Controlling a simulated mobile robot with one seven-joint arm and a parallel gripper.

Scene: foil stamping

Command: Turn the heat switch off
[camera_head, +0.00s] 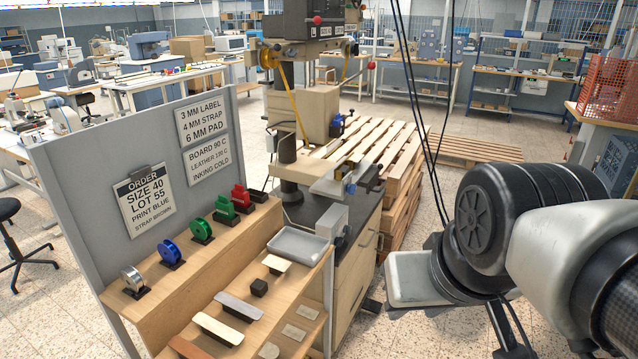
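The stamping press (305,110) stands on a dark-topped cabinet (360,245) in the middle of the view. A black control box (288,27) sits at its top, with a red knob (317,20) and small panels on the front. A heat switch is too small to make out for certain, and its position cannot be read. My arm (490,220) comes in from the right edge, apart from the press. My gripper's fingers do not show.
A wooden stand (165,308) at front left holds foil rolls (171,253), a grey tray (297,246) and small plates. A grey board (75,195) with an order sheet (145,202) rises behind it. Stacked pallets (400,190) stand right of the press. Speckled floor (480,180) is open beyond.

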